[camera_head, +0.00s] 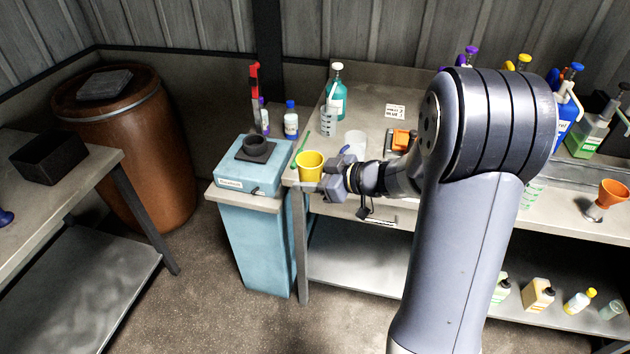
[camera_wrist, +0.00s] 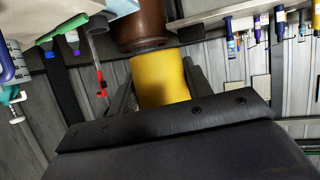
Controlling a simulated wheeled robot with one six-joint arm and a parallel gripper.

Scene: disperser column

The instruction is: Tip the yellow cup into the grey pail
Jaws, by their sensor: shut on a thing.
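The yellow cup (camera_head: 311,165) is held upright near the left end of the bench, its open top showing. My gripper (camera_head: 324,179) is shut on it from the right. In the wrist view the yellow cup (camera_wrist: 160,78) sits between the two dark fingers of my gripper (camera_wrist: 158,88); its contents cannot be seen. A pale grey, cup-like vessel (camera_head: 355,142) stands on the bench just behind my gripper, partly hidden by it. I cannot tell whether this is the grey pail; no other clear pail shows.
Left of the cup is a light-blue pedestal unit (camera_head: 246,176) with a black ring on top. A green stick (camera_head: 301,148), a marked beaker (camera_head: 328,121) and a teal bottle (camera_head: 336,92) are close behind. A brown drum (camera_head: 150,150) stands further left.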

